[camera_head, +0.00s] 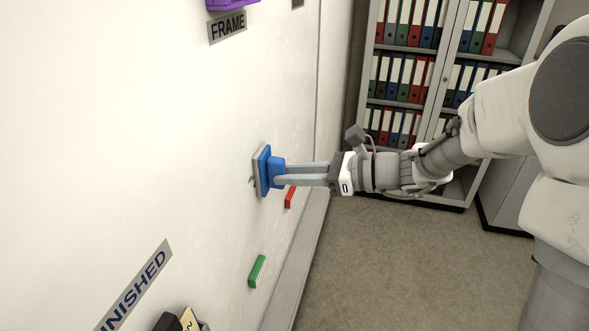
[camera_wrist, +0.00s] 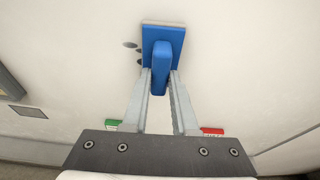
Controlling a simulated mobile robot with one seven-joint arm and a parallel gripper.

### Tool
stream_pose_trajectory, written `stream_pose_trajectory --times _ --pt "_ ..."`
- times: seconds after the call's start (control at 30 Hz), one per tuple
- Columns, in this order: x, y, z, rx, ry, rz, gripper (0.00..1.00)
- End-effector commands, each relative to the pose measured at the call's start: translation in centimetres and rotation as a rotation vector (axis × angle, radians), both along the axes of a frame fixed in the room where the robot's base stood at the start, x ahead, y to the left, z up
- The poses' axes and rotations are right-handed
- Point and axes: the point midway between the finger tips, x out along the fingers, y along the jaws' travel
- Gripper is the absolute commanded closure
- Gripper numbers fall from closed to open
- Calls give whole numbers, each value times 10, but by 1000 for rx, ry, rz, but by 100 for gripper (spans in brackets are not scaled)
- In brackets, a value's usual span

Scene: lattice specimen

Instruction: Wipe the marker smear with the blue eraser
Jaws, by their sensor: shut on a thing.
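The blue eraser (camera_head: 266,172) has a block handle and a flat plate with a grey pad on the whiteboard side. My gripper (camera_head: 280,174) is shut on its handle, with one finger on each side; this also shows in the wrist view, where the eraser (camera_wrist: 163,36) is between the fingers (camera_wrist: 161,82). The pad is at the whiteboard (camera_head: 130,120), touching or very close; I cannot tell which. Dark marks of the smear (camera_wrist: 130,45) show just left of the eraser in the wrist view. A small dark trace (camera_head: 251,181) shows beside the pad. The eraser may hide more.
A red block (camera_head: 290,197) and a green block (camera_head: 257,271) are on the board below the eraser. A purple object (camera_head: 232,4) is above the FRAME label (camera_head: 228,27). Dark and yellow items are at the bottom, near a second label (camera_head: 137,288). Binder shelves (camera_head: 405,70) stand behind.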

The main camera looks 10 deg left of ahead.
Motion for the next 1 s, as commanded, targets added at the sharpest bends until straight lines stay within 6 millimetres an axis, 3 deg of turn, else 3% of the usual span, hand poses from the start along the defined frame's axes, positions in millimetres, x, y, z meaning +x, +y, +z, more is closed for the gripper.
stream_pose_trajectory --times 0.7,1.0 --pt "-48 5 0 1 -1 4 100" --pt "-53 4 8 1 -1 3 100"
